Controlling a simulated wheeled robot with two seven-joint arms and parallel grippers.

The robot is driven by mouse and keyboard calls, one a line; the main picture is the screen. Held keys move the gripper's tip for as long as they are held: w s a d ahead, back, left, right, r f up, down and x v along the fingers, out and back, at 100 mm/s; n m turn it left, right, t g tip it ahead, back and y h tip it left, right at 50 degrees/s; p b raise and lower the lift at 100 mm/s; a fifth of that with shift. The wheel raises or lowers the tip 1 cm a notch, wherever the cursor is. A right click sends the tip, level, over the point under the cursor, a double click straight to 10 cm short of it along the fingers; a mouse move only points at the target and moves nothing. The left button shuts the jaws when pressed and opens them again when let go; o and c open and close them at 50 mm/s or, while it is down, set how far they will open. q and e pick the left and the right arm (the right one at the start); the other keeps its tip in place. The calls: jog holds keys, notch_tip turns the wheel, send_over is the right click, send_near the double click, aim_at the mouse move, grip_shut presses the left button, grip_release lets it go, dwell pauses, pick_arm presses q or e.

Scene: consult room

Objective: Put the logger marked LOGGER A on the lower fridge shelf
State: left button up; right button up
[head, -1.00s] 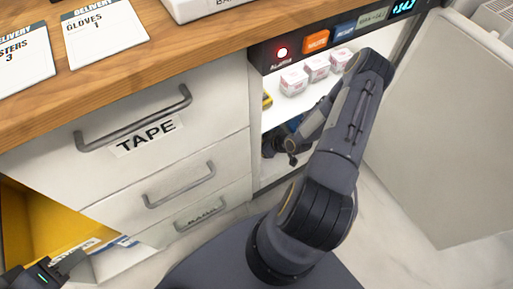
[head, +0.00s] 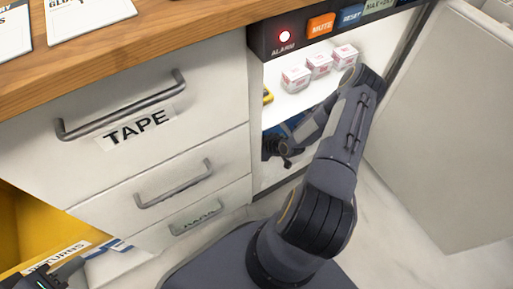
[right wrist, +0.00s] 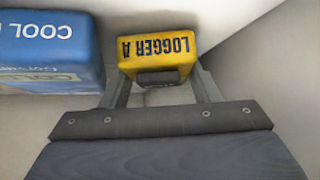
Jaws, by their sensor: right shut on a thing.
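In the right wrist view, the yellow logger marked LOGGER A (right wrist: 157,47) sits between the fingers of my right gripper (right wrist: 162,88), which is shut on it. Its label reads upside down. In the head view my right arm reaches into the lower part of the open fridge (head: 258,165); the logger is hidden there. I cannot tell whether it touches the lower shelf. My left gripper (head: 62,277) is at the bottom left corner of the head view, partly cut off, and its jaws are unclear.
A blue box marked COOL (right wrist: 45,45) stands close left of the logger. Small white boxes (head: 318,66) and a yellow thing (head: 267,96) are on the shelf above. The open fridge door (head: 430,130) is at right. A red alarm light (head: 285,36) glows. A yellow returns bin (head: 40,235) is at left.

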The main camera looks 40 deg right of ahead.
jog(key=shift+f, duration=0.15)
jog(key=o, duration=0.9)
jog(key=shift+s+d+r, duration=0.1)
jog(key=shift+s+r, duration=0.1)
jog(key=shift+r, duration=0.25)
jog(key=p+v, duration=0.4)
jog(key=v, duration=0.7)
jog(key=shift+s, duration=0.2)
